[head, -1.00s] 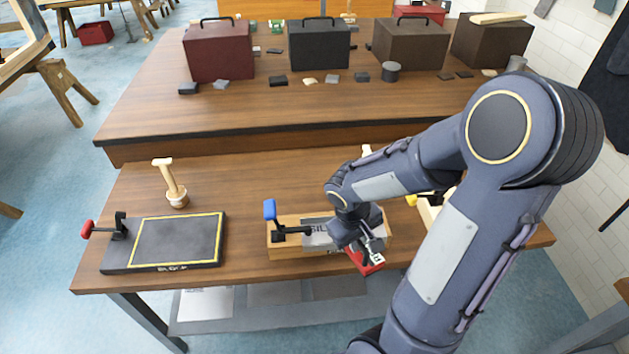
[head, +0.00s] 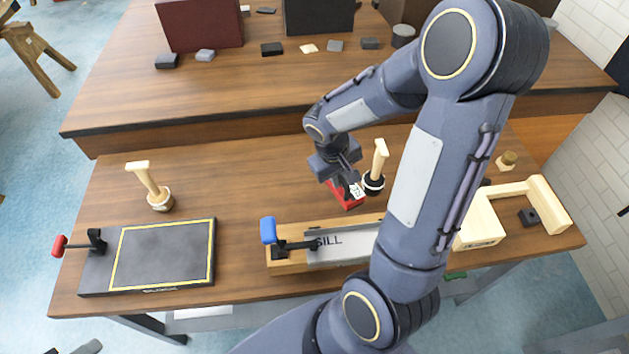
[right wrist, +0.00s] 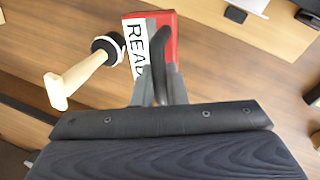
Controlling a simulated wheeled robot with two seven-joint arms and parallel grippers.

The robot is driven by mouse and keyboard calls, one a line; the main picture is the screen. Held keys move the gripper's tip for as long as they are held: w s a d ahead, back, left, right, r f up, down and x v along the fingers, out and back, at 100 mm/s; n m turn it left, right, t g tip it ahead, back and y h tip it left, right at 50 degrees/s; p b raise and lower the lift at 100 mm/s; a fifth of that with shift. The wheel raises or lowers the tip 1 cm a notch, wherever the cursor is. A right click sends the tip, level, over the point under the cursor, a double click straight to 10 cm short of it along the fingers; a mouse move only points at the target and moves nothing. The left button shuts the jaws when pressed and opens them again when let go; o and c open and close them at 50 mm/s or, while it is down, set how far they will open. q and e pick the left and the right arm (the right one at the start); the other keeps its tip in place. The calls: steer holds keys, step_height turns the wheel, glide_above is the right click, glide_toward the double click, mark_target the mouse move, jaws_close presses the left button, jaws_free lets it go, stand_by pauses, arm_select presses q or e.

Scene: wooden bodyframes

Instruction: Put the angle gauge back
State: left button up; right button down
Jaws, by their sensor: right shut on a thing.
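The red piece (head: 349,200), which I take to be the angle gauge, has a white label; in the right wrist view (right wrist: 172,50) the letters READ show on it. My right gripper (head: 345,181) is shut on it, over the bench behind the wooden block. Its fingers cover the near part. I cannot tell whether its underside touches the bench. Dark tips at the bottom left edge may be my left gripper (head: 75,348); too little shows to tell its state.
A wooden-handled tool with a black base (head: 374,183) stands close right of the red piece. In front is the wooden block (head: 290,264) with a SILL plate (head: 345,245) and blue-handled clamp (head: 269,231). A dark yellow-lined board (head: 160,255) lies left. Bench between is clear.

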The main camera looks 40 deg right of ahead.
steer(key=shift+w+a+f+b, duration=0.1)
steer(key=shift+w+f+b, duration=0.75)
steer(key=shift+w+f, duration=0.85)
steer(key=shift+w+a+f+b, duration=0.15)
steer(key=shift+w+f+b, duration=0.7)
steer(key=shift+w+f, duration=0.85)
steer(key=shift+w+a+f+b, duration=0.1)
steer(key=shift+w+f+b, duration=0.95)
steer(key=shift+f, duration=1)
steer(key=shift+w, duration=0.2)
steer(key=shift+f, duration=0.15)
steer(key=c, duration=1.5)
jaws_free()
steer(key=shift+o, duration=0.2)
